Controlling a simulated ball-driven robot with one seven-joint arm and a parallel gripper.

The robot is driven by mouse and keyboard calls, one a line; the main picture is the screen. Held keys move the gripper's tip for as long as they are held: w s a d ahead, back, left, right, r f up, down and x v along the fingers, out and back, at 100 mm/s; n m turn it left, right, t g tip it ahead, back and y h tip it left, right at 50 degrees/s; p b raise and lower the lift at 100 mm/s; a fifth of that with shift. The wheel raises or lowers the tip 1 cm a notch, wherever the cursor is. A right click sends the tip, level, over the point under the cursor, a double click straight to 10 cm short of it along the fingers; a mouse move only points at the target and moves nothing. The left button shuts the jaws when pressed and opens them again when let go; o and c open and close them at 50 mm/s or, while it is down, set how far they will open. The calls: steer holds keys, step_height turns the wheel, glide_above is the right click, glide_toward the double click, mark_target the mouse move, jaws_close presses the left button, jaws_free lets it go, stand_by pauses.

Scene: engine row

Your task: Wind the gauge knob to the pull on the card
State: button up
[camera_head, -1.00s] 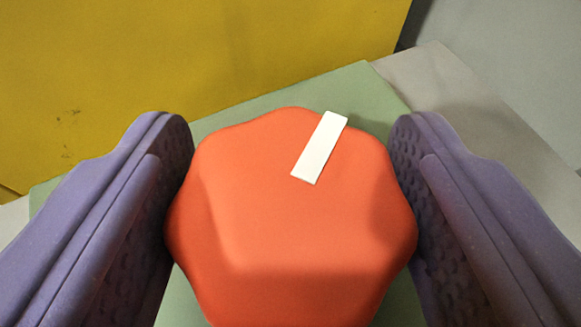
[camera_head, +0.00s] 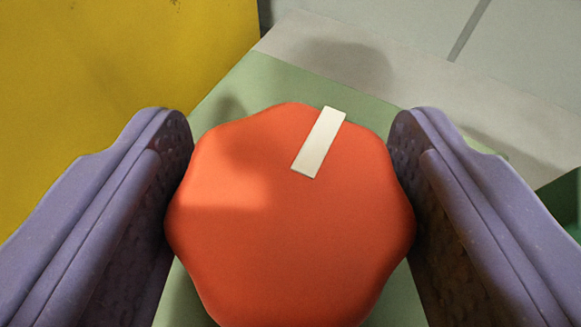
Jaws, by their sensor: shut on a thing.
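The gauge knob (camera_head: 290,235) is orange-red with a lobed rim and fills the middle of the head camera view. A white pointer mark (camera_head: 319,143) lies on its top near the far edge, tilted to the upper right. My gripper (camera_head: 290,215) is shut on the knob, one purple finger against each side. Under the knob is a green panel (camera_head: 285,85), partly hidden by the knob and fingers. The card and any gauge scale do not show in this view.
A yellow wall or panel (camera_head: 100,70) stands at the upper left. A grey ledge (camera_head: 340,55) runs past the green panel's far edge, with paler grey floor (camera_head: 520,60) beyond. A dark green thing (camera_head: 562,200) shows at the right edge.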

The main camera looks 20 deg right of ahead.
steer(key=h+p, duration=0.1)
steer(key=p, duration=0.1)
steer(key=r+m+g+p, duration=0.1)
steer(key=p, duration=0.1)
steer(key=shift+w+a+r+m+h, duration=0.2)
steer(key=shift+a+m+h, duration=0.1)
steer(key=shift+h, duration=0.1)
steer(key=m+h+p, duration=0.1)
steer(key=m+g+p, duration=0.1)
steer(key=p, duration=0.1)
steer(key=shift+d+f+h, duration=0.15)
steer(key=shift+f+h, duration=0.2)
steer(key=shift+h, duration=0.05)
steer(key=shift+s+d+f+m+g+h+b, duration=0.1)
steer(key=shift+f+m+g+h+b, duration=0.15)
steer(key=shift+m+g+h+b, duration=0.25)
steer(key=shift+f+m+g+h+b, duration=0.2)
steer(key=shift+m+g+h+b, duration=0.2)
steer(key=shift+m+g, duration=0.2)
steer(key=shift+m+g+h+b, duration=0.4)
steer(key=shift+m+g+b, duration=0.3)
steer(key=shift+b, duration=0.5)
steer(key=shift+r+m+g+h+b, duration=0.1)
steer(key=shift+m+g+h+b, duration=0.2)
steer(key=shift+m+g+b, duration=0.15)
steer(key=o, duration=1)
steer(key=shift+c, duration=0.2)
